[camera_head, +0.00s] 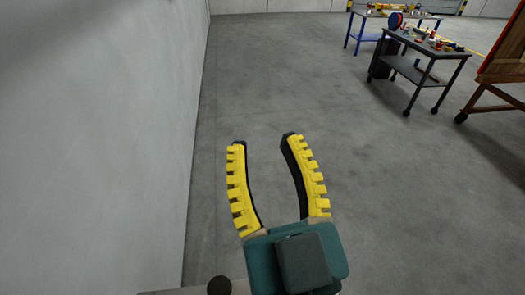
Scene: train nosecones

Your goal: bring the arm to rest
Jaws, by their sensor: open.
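My gripper (264,143) shows at the lower middle of the head view. Its two curved black fingers with yellow toothed outer sides stand apart. Nothing is between them, only bare floor shows there. The teal gripper body is at the bottom of the view, and most of my arm behind it is out of view. The gripper touches nothing that I can see.
A pale wall (100,140) runs along the left. The grey floor (290,80) ahead is clear. At the upper right stand a dark wheeled cart (416,74) with tools, a blue-legged table (365,38) behind it, and a brown wooden wheeled frame (490,88).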

